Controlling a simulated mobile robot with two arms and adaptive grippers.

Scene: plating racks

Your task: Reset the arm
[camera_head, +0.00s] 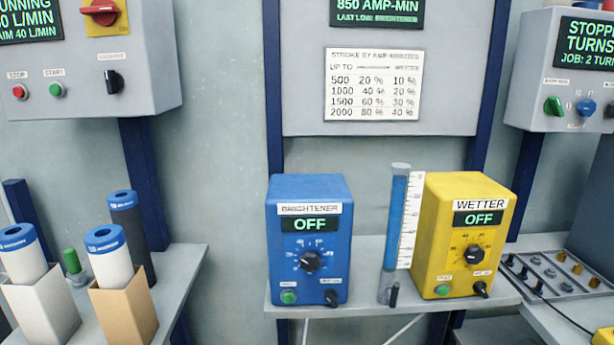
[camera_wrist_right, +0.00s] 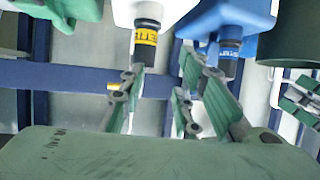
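My right gripper (camera_wrist_right: 162,66) shows in the right wrist view with its green fingers spread apart and nothing between them. Beyond the fingers are a white container with a yellow-labelled neck (camera_wrist_right: 146,38) and a blue container with a blue-labelled neck (camera_wrist_right: 229,55). I cannot tell how far they are from the fingers. Green finger parts (camera_wrist_right: 301,104) at the right edge look like my left gripper, cut off by the frame. Neither gripper shows in the head view.
A blue BRIGHTENER box (camera_head: 272,240) and a yellow WETTER box (camera_head: 435,235), both reading OFF, stand on a grey shelf (camera_head: 365,315) with a blue-filled tube (camera_head: 396,220) between them. Blue-capped cylinders (camera_head: 110,262) stand at left. A tray of fittings (camera_head: 560,275) lies at right.

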